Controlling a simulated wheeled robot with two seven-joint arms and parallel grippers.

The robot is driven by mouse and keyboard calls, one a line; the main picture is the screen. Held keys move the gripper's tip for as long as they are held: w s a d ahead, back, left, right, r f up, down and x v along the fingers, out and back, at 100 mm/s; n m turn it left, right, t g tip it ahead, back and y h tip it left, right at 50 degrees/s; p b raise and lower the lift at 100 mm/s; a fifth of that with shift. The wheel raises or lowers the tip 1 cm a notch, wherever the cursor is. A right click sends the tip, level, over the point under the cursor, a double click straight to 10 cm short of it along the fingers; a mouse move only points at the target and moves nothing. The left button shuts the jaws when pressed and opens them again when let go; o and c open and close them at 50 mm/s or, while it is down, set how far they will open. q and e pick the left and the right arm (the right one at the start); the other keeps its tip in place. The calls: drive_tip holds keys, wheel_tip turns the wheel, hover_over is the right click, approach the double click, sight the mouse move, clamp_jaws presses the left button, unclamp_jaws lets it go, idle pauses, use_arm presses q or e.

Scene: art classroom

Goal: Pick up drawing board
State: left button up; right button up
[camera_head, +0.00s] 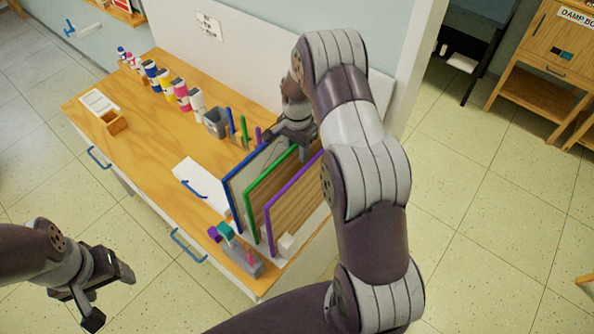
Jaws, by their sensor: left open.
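Three drawing boards stand upright side by side at the table's right end: one with a blue edge (232,207), one with a green edge (250,215) and one with a purple edge (268,229). My right arm reaches over from the lower right, and its gripper (297,142) is at the far upper part of the boards. Its fingers are partly hidden, so I cannot tell whether they touch or hold a board. My left gripper (112,298) is open and empty, low at the left, apart from the table.
The wooden table (150,150) carries several paint bottles (166,80), a grey cup (215,122), a white tray with a blue handle (204,184) and small coloured blocks (226,231) near the boards. A wall panel (215,60) rises behind. The floor in front is clear.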

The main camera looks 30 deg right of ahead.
drive_tip(key=shift+w+f, duration=0.1)
drive_tip(key=shift+f, duration=0.1)
clamp_jaws()
drive_tip(key=shift+r, duration=0.1)
idle(1.1)
